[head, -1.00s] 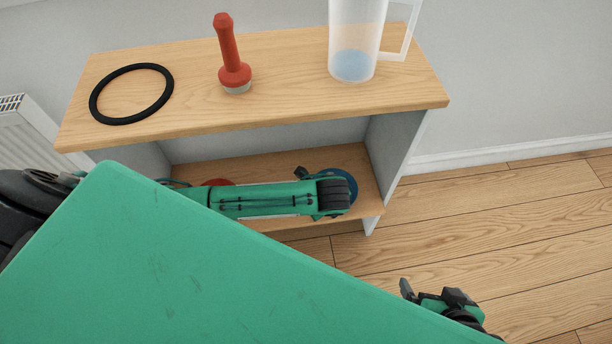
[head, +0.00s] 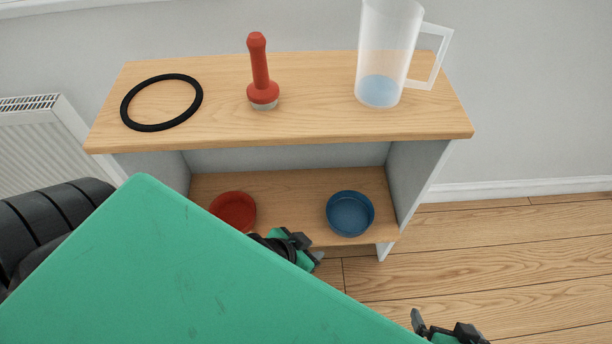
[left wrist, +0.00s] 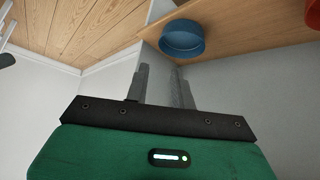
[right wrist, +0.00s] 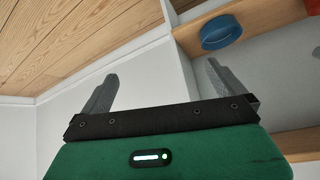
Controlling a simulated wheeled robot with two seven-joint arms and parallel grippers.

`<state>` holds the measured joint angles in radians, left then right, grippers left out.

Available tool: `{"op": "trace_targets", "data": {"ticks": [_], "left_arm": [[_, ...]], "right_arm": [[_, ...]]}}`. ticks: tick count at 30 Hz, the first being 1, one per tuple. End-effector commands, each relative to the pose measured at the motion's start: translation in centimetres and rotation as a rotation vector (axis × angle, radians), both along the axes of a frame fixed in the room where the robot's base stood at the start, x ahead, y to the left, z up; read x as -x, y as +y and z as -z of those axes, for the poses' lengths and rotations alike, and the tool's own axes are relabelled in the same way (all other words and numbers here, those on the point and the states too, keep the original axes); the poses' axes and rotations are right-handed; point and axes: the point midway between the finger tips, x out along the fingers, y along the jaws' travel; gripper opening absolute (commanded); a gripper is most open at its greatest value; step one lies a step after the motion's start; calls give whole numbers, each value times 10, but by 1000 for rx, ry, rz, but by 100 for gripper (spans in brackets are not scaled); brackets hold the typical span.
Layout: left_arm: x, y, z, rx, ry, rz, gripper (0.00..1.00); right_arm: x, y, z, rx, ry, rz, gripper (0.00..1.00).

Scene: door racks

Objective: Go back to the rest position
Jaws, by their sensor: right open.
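My left gripper (head: 312,250) is in front of the lower shelf's front edge in the head view, beside the red bowl and apart from the blue bowl. In the left wrist view its fingers (left wrist: 160,85) stand apart with nothing between them. My right gripper (head: 445,326) is at the bottom right of the head view, over the floor. Its fingers (right wrist: 160,90) are wide apart and empty in the right wrist view. A large green panel of my own body hides much of my arms.
A wooden rack (head: 300,138) bears a black ring (head: 128,114), a red tool (head: 260,70) and a clear jug (head: 388,50) on top. Its lower shelf holds a red bowl (head: 234,210) and a blue bowl (head: 350,213). A radiator (head: 45,145) stands left; floor right is clear.

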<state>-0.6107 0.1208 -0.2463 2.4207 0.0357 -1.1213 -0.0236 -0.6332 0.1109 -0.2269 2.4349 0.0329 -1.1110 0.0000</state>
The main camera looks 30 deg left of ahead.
Motion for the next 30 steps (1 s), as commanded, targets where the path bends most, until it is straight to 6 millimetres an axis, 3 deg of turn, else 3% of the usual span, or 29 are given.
{"op": "trace_targets", "data": {"ticks": [4, 20, 25, 30], "left_arm": [[4, 8, -3, 15, 2, -45, 25], [3, 7, 0, 12, 6, -40, 25], [-3, 7, 26, -6, 46, -43, 25], [-3, 10, 80, -40, 119, -48, 25]], "right_arm": [[0, 0, 0, 0, 0, 0, 100], [0, 1, 4, 4, 7, -5, 100], [-6, 0, 29, 20, 46, -1, 100], [-7, -3, 83, 52, 118, 4, 100]]}}
